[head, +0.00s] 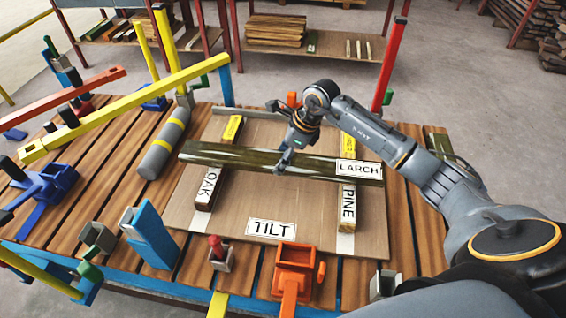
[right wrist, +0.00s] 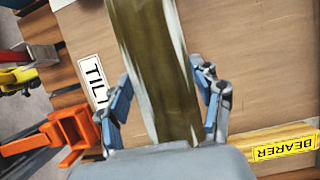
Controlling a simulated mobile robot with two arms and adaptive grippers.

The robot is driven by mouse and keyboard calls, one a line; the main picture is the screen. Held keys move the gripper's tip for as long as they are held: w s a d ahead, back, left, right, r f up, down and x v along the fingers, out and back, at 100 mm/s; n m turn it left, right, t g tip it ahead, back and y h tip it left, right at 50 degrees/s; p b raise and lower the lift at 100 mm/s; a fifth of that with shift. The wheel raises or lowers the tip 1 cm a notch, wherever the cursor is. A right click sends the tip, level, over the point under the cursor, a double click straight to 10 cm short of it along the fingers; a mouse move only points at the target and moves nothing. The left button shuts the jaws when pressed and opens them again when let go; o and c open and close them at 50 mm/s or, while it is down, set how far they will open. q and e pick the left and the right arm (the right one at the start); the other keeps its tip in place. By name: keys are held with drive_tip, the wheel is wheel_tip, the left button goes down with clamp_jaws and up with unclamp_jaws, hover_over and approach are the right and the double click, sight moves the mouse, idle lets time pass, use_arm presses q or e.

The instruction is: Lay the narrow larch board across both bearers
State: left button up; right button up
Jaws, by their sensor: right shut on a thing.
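The narrow larch board (head: 235,156) is dark green-brown, with a white LARCH label at its right end. It spans left to right over the oak bearer (head: 205,190) and the pine bearer (head: 348,215); I cannot tell whether it touches them. My right gripper (head: 285,164) is shut on the board near its middle, from above. In the right wrist view the board (right wrist: 155,60) runs between the two fingers (right wrist: 167,100). A yellow BEARER label (right wrist: 285,150) shows at the lower right. My left gripper is not in view.
The bearers stand on a pale panel (head: 260,205) marked TILT, on a slatted bench (head: 115,150). A grey cylinder (head: 166,145) and colored clamps crowd the left. An orange clamp (head: 297,258) stands at the front edge. A red post (head: 392,62) rises behind my right arm.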

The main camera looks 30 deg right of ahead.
drive_tip(key=shift+w+d+f, duration=0.15)
drive_tip(key=shift+w+f, duration=0.1)
drive_tip(key=shift+f, duration=0.05)
wheel_tip(320, 180, down, 3)
drive_tip(key=shift+w+d+f+p, duration=0.1)
drive_tip(key=shift+f+p, duration=0.1)
drive_tip(key=shift+p, duration=0.25)
drive_tip(key=shift+f+b, duration=0.2)
drive_tip(key=shift+b, duration=0.1)
drive_tip(key=o, duration=1.7)
drive_tip(key=shift+o, duration=0.2)
drive_tip(key=shift+r, duration=0.1)
